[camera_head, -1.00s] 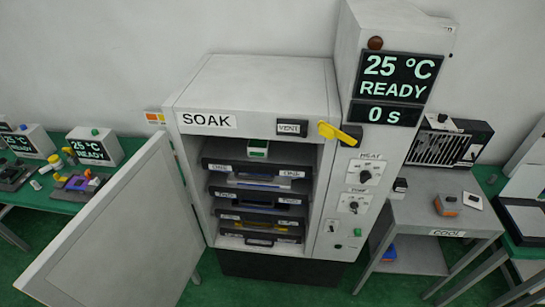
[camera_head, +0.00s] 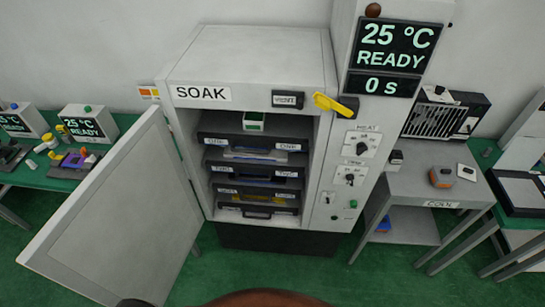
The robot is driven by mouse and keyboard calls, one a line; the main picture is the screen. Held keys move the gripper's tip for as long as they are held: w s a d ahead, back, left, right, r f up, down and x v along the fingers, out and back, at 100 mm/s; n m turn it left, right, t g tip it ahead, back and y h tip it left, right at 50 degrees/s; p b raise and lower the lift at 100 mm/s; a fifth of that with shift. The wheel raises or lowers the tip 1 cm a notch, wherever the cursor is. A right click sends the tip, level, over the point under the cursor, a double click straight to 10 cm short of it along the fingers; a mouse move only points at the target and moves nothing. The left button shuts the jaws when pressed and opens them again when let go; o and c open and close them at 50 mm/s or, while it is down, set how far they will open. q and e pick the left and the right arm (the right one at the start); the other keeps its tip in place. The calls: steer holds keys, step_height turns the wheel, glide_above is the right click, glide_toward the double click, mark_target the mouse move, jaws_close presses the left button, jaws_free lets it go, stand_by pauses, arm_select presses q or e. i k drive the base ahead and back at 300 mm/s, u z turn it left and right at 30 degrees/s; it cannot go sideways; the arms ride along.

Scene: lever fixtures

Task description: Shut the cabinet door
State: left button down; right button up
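The cabinet (camera_head: 252,52) marked SOAK stands in the middle of the view. Its grey door (camera_head: 112,215) is hinged on the left side and stands wide open, swung out toward me. A yellow lever (camera_head: 335,104) sits at the upper right of the cabinet front. Neither gripper can be made out.
A control column (camera_head: 352,175) with a display reading 25 °C READY adjoins the cabinet's right side. A grey COOL table (camera_head: 420,187) stands further right. A green bench (camera_head: 62,180) with small items is behind the door at left. Green floor (camera_head: 300,268) is open in front.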

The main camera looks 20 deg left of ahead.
mark_target(128, 229)
steer(key=k, duration=1.2)
steer(key=u, duration=0.75)
steer(key=i, duration=0.7)
steer(key=u, duration=0.5)
